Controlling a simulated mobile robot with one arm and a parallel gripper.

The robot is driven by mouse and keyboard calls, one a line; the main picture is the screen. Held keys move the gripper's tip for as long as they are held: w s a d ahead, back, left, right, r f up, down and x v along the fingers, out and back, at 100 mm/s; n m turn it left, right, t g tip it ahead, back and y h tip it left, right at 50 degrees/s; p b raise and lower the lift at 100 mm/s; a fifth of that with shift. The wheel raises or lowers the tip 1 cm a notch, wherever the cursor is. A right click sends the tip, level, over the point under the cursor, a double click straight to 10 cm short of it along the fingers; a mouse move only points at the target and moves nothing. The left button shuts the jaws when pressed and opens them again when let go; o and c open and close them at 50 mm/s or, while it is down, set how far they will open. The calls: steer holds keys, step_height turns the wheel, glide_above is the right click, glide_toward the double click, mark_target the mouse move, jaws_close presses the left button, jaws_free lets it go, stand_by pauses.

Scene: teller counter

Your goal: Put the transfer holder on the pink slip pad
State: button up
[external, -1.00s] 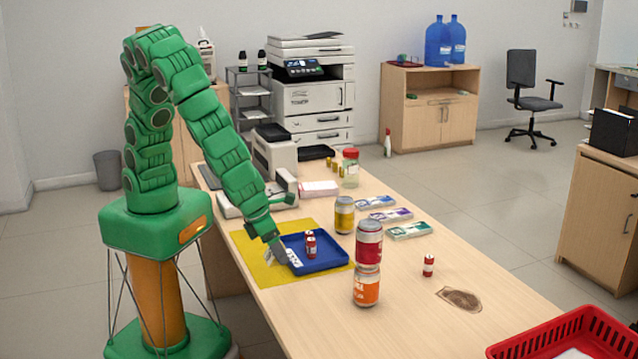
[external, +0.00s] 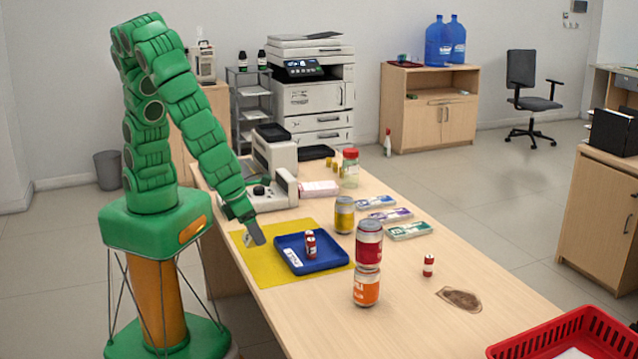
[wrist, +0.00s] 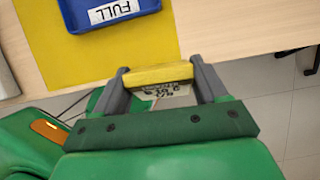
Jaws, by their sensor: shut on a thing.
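My gripper (external: 252,234) is above the left part of the yellow mat, left of the blue tray. In the wrist view my gripper (wrist: 160,78) is shut on a small piece with a yellow top edge (wrist: 158,75) and a pale lettered face, which I take to be the transfer holder. In the external view the holder (external: 247,240) is a small pale shape, mostly hidden by the fingers. The pink slip pad (external: 319,189) lies farther back on the counter, beside the grey machine, and appears clear on top.
A yellow can (external: 344,214) and stacked red (external: 369,242) and orange (external: 366,288) cans stand to the right. A clear red-lidded jar (external: 350,168) is beside the pad.

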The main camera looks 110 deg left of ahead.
steer(key=a+r+n+g+y, duration=0.2)
steer(key=a+n, duration=0.7)
steer(key=a, duration=2)
steer(key=s+a+n+g, duration=0.1)
steer(key=s+a+n, duration=0.2)
steer(key=s+a, duration=0.2)
steer(key=s+a+r+n+g+h, duration=0.1)
steer(key=s+a+n, duration=0.2)
steer(key=s+a, duration=0.3)
steer(key=s+a+n+g, duration=0.2)
steer(key=s+a, duration=0.3)
steer(key=a, duration=0.7)
steer(key=shift+s+a+r+n+h, duration=0.15)
steer(key=shift+s+r+n+h, duration=0.2)
steer(key=shift+n, duration=0.35)
steer(key=shift+w+a+f, duration=0.2)
steer(key=shift+w+a, duration=0.05)
steer(key=shift+a, duration=0.15)
glide_toward(315, 183)
steer(key=s+d+r, duration=0.2)
steer(key=s+r, duration=0.1)
steer(key=s, duration=0.1)
steer(key=f, duration=0.1)
steer(key=w+a+f, duration=0.2)
steer(key=shift+a+f, duration=0.25)
steer(key=shift+f, duration=0.15)
steer(key=shift+w+a+f, duration=0.4)
steer(key=shift+a+f, duration=0.05)
steer(key=shift+f, duration=1.8)
